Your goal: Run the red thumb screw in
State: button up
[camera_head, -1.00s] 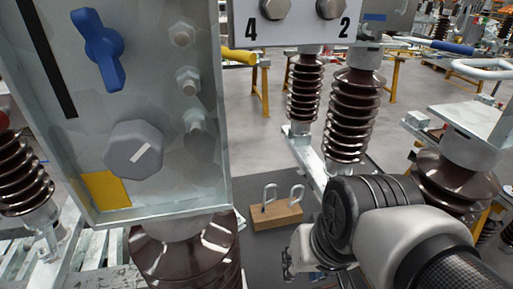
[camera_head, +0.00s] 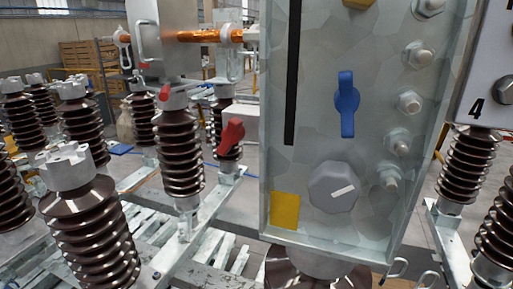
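A red wing-shaped piece (camera_head: 231,134), which looks like the red thumb screw, shows just left of the grey metal panel (camera_head: 375,225). It overlaps a brown ribbed insulator in the picture; what it is fixed to, and how far in it sits, I cannot tell. A smaller red part (camera_head: 165,92) shows at the top of another insulator (camera_head: 178,150) further left. A blue wing-shaped handle (camera_head: 347,104) stands upright on the panel. My gripper is out of view.
The panel also carries a grey knob (camera_head: 333,187), a yellow square (camera_head: 285,209) and several bolts. Brown insulators (camera_head: 90,235) crowd the left on metal rails. A copper-coloured bar (camera_head: 198,36) runs across the back.

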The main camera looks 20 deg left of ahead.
aim_at(234, 133)
jog(key=j+u, duration=0.15)
jog(key=u, duration=0.25)
jog(key=k+j+u, duration=0.1)
jog(key=j+u, duration=0.15)
jog(key=u, duration=0.2)
